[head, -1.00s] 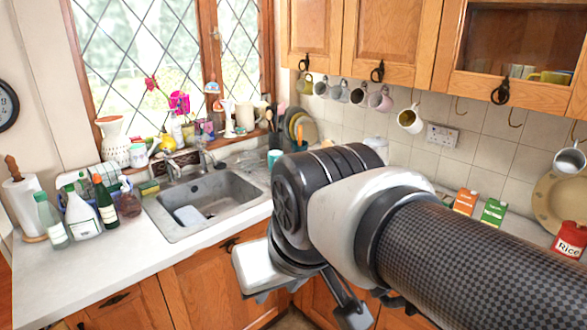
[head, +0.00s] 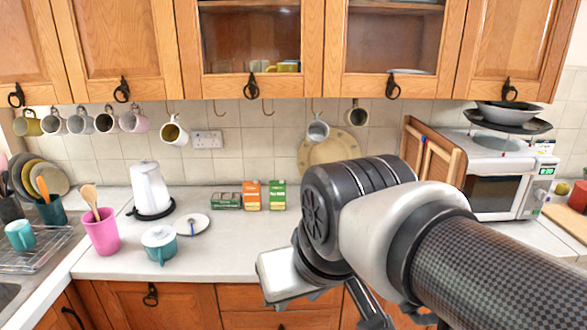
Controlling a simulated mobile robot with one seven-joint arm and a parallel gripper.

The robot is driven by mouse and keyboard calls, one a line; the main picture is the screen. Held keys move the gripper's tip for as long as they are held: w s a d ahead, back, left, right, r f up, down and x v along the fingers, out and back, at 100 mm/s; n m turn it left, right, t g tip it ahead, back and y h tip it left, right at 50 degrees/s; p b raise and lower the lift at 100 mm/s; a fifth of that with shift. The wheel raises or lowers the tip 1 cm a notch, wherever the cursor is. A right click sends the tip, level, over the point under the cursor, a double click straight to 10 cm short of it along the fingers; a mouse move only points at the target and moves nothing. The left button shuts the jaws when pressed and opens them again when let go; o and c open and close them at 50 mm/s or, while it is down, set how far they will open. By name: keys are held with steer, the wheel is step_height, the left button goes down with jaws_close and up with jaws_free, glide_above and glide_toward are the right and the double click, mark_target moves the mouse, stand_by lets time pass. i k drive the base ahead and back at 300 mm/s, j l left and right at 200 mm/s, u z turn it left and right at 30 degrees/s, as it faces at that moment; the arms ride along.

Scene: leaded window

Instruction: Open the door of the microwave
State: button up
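The microwave (head: 508,180) stands on the counter at the right in the head view. It is white with a dark door window (head: 491,196) and a green lit display at its right side. Its door looks shut. My arm crosses the lower right of the view and covers the counter in front of the microwave's left part. My gripper is at the lower middle, below the wrist, in front of the drawers and well left of the microwave. Its fingertips are mostly hidden or cut off, so its opening cannot be made out.
Bowls (head: 510,113) sit on top of the microwave, and a wooden rack (head: 432,152) stands at its left. A white kettle (head: 150,189), a pink cup (head: 102,232) and a teal pot (head: 159,243) are on the left counter. Mugs hang below the wall cabinets.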

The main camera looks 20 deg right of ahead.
mark_target(498, 197)
steer(key=z, duration=1.7)
steer(key=i+l+z, duration=0.1)
steer(key=i+l+u, duration=0.15)
steer(key=i+l, duration=0.35)
steer(key=i+l+u, duration=0.15)
steer(key=i+l, duration=0.25)
steer(key=l, duration=0.2)
